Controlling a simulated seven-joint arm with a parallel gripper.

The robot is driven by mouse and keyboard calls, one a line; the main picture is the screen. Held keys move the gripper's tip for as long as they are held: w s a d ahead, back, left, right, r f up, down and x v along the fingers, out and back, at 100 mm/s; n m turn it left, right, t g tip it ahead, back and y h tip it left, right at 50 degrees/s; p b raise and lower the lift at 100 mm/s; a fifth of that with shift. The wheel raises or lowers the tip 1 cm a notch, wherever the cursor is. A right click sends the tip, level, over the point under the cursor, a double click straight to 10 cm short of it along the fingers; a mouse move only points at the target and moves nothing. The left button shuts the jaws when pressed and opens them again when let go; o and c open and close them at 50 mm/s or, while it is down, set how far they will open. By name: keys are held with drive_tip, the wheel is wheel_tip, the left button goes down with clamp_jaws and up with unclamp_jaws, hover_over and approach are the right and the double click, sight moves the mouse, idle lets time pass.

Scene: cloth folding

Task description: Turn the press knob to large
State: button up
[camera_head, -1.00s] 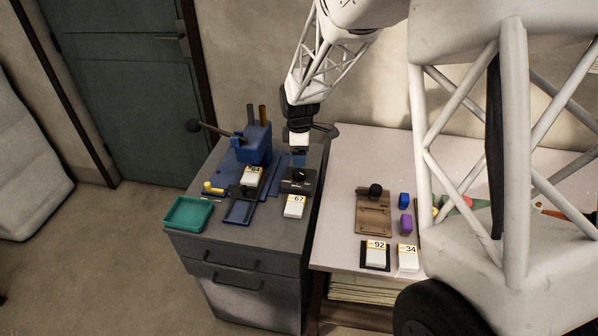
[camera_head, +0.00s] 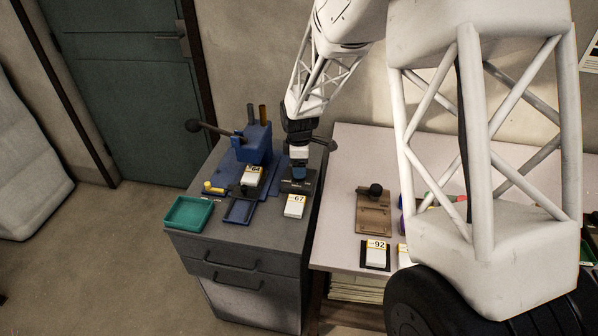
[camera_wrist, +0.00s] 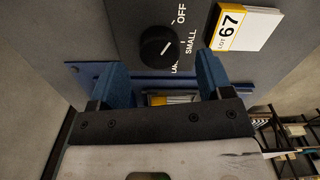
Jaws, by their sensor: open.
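The press knob (camera_wrist: 158,46) is a round black dial on a dark panel (camera_wrist: 126,22). In the head view my gripper (camera_head: 298,174) is low over the panel and covers the knob. The blue press (camera_head: 253,143) stands to its left.
A white block marked 67 (camera_head: 294,206) lies close in front of the panel, and one marked 64 (camera_head: 252,175) sits at the press. A green tray (camera_head: 188,213) is at the cabinet's front left. A brown fixture (camera_head: 373,212) stands on the table to the right.

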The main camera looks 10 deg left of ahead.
drive_tip(key=shift+f, duration=1.6)
drive_tip(key=shift+c, duration=0.5)
drive_tip(key=c, duration=0.8)
drive_tip(key=shift+c, duration=0.2)
